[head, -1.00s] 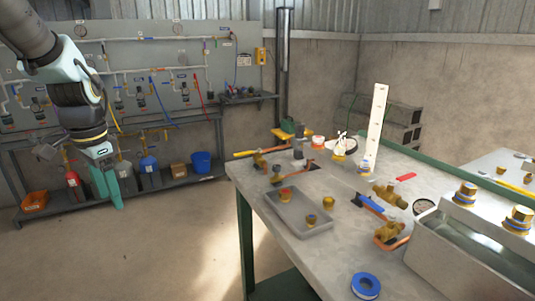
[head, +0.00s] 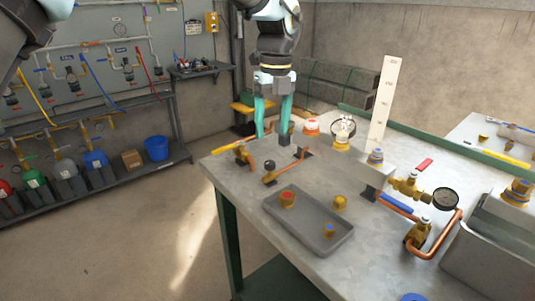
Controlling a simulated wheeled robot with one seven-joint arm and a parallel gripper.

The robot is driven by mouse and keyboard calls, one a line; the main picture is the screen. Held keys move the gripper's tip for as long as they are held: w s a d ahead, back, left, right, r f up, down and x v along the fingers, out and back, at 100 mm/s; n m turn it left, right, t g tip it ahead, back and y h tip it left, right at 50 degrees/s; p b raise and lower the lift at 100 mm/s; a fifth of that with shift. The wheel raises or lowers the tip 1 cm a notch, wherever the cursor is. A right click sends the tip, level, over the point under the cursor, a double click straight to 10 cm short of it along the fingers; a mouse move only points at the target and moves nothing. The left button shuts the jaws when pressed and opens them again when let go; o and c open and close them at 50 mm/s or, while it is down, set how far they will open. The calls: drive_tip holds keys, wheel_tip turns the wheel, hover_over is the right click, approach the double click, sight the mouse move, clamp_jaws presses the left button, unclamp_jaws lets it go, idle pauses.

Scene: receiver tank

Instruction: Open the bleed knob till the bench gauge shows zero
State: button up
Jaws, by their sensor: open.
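My gripper (head: 273,118) points down over the bench's back left corner, its two teal fingers spread apart and nothing visible between them. A dark upright post (head: 284,134) stands by the right finger's tip; I cannot tell whether they touch. A round gauge with a dark rim (head: 445,198) is on the copper pipework at right, and a white-faced round gauge (head: 343,129) stands at the back middle. Their readings are too small to make out.
A grey tray (head: 272,209) holds small brass fittings, with one red-topped and one blue-topped. A tall white scale (head: 385,103) stands at the back. A blue-handled valve (head: 395,204) and a metal sink (head: 490,250) are at right. Brass and copper pipework (head: 285,168) lies at left.

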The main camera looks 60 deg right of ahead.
sight(270, 162)
drive_tip(key=f, duration=0.4)
drive_tip(key=f+p, duration=0.1)
drive_tip(key=f, duration=0.3)
drive_tip(key=shift+w+a+f, duration=0.1)
drive_tip(key=shift+a+f, duration=0.1)
drive_tip(key=shift+f, duration=0.15)
drive_tip(key=shift+c, duration=0.3)
clamp_jaws()
